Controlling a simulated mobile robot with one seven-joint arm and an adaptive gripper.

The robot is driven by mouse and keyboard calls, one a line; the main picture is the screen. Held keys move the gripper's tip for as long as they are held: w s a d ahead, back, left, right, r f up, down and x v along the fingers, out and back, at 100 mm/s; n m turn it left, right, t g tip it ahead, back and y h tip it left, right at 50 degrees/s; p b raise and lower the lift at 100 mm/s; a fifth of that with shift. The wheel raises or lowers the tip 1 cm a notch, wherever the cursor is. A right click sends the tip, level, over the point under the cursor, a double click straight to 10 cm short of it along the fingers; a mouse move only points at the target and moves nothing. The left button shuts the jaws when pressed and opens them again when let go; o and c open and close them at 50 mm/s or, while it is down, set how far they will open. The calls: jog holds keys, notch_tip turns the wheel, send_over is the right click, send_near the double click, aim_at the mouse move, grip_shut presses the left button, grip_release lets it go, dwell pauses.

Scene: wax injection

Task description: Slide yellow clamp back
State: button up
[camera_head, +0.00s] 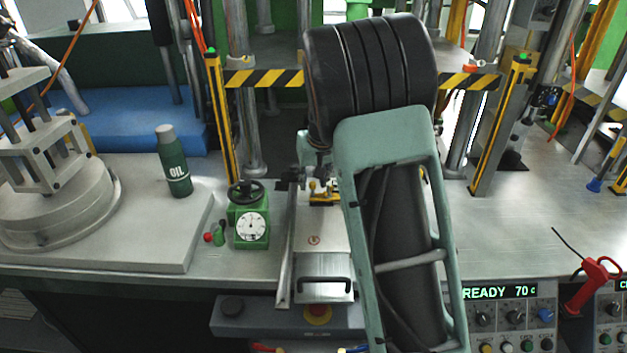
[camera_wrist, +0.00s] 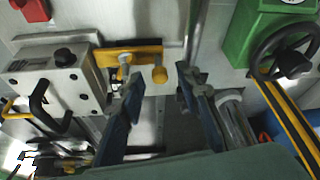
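In the head view the clamp (camera_head: 322,198) is small and partly covered by my arm. My gripper (camera_wrist: 160,82) has two blue fingers spread apart, with nothing held between them. I cannot tell whether a finger touches the clamp. In the head view my arm hides most of the gripper.
A green gauge with a black handwheel (camera_head: 248,225) stands left of the clamp. A metal bar (camera_head: 287,245) runs between them. A metal block with a black handle (camera_head: 323,280) is at the front. A green oil bottle (camera_head: 173,162) stands farther left.

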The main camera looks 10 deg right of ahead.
grip_shut()
jog(key=a, duration=0.3)
jog(key=shift+w+a+p, duration=0.25)
jog(key=shift+w+p, duration=0.1)
jog(key=shift+o, duration=0.4)
grip_release()
jog(key=shift+a, duration=0.1)
jog(key=v, duration=1.2)
jog(key=shift+r, duration=0.1)
